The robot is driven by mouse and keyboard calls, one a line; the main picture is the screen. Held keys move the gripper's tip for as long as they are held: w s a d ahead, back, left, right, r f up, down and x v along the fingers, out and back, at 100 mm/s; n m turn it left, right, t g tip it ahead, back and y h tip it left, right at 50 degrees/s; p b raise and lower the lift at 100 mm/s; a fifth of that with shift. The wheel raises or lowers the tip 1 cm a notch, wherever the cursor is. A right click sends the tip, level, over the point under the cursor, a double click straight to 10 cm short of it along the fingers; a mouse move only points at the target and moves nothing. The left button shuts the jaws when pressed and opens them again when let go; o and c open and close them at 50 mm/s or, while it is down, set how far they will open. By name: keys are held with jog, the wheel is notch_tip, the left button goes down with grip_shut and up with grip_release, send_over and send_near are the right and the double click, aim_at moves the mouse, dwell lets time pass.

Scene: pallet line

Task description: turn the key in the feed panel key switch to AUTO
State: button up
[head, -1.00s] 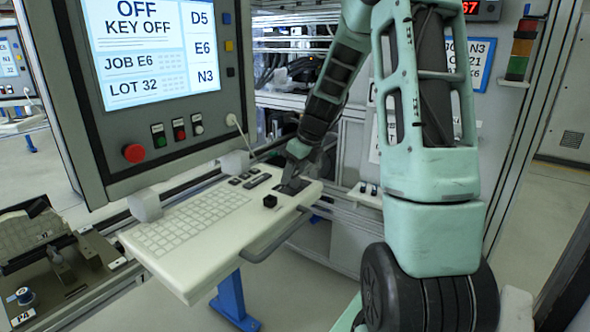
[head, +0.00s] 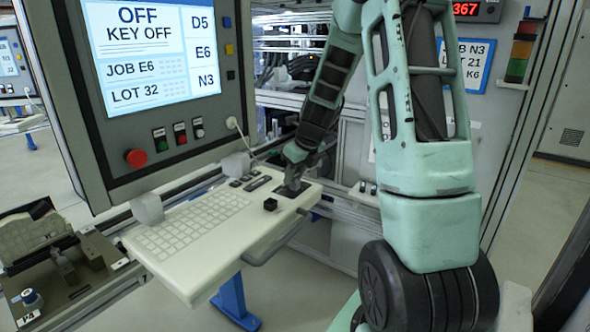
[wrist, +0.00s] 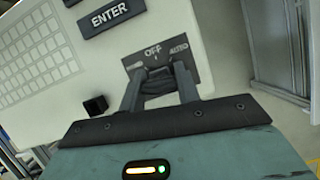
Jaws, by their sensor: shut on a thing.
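The key switch's grey plate (wrist: 190,56) is on the right end of the white keyboard panel (head: 190,267). In the wrist view it carries the labels OFF and AUTO, with AUTO on the right. My gripper (wrist: 158,92) is over the plate and shut on the dark key (wrist: 157,82). Most of the key is hidden by the fingers, and I cannot tell its angle well. In the head view my gripper (head: 292,186) points down at the dark plate. The screen (head: 150,50) above reads OFF, KEY OFF.
A black block-shaped knob (head: 270,204) stands beside the plate, near the fingers. The ENTER key (wrist: 111,14) lies beyond the plate. A red round button (head: 135,158) is on the screen's housing. A grey bar (head: 275,243) edges the panel front.

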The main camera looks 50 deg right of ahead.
jog(key=shift+r+m+g+h+p, duration=0.15)
jog(key=shift+m+h+p, duration=0.3)
jog(key=shift+m+p, duration=1.2)
jog(key=shift+f+m+g+h+p, duration=0.1)
jog(key=shift+m+g+h+p, duration=0.25)
jog(key=shift+m+p, duration=1.25)
jog(key=shift+a+h+p, duration=0.1)
jog(key=shift+h+p, duration=0.3)
jog(key=shift+p, duration=0.45)
jog(key=o, duration=1.5)
jog(key=shift+r, duration=3.45)
